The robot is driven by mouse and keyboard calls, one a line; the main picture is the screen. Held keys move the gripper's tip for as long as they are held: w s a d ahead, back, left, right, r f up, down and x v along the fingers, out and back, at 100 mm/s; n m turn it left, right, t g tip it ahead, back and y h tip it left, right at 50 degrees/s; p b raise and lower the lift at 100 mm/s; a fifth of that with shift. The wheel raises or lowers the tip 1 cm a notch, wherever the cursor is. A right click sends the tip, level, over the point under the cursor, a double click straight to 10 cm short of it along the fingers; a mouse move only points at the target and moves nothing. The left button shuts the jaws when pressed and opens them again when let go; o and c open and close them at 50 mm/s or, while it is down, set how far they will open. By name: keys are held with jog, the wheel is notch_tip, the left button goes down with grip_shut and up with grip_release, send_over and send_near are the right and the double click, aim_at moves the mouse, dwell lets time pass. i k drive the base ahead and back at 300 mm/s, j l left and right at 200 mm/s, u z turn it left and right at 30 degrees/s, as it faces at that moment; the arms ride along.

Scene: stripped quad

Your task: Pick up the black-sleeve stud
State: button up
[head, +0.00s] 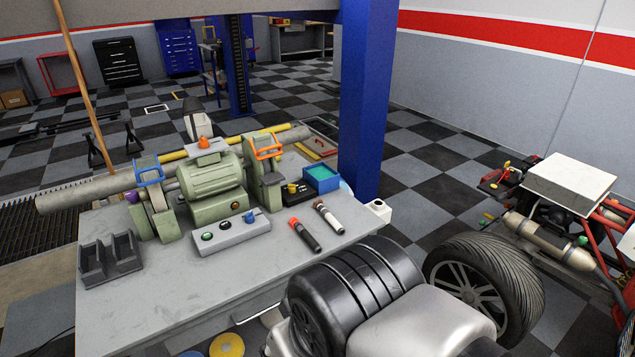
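Two short rod-like pieces lie side by side on the right part of the grey workbench (165,297). The nearer one, the black-sleeve stud (306,236), has a dark body and a red end pointing up and left. The other stud (328,217) beside it has a pale and brown body with a dark end. They lie close together with a narrow gap between them. Nothing covers the black-sleeve stud. My gripper is not in view, so its distance from the stud cannot be told.
A green bench grinder (213,180) and a grey switch box (229,235) stand left of the studs. A blue tray (321,179) lies behind them, and a blue post (366,100) rises beyond. Dark ribbed and silver shapes, unclear to me, fill the bottom centre. The bench's front left is bare.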

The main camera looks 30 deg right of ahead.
aim_at(312, 243)
jog(key=i+z, duration=0.8)
jog(key=i+j+z, duration=0.2)
jog(key=i+z, duration=0.2)
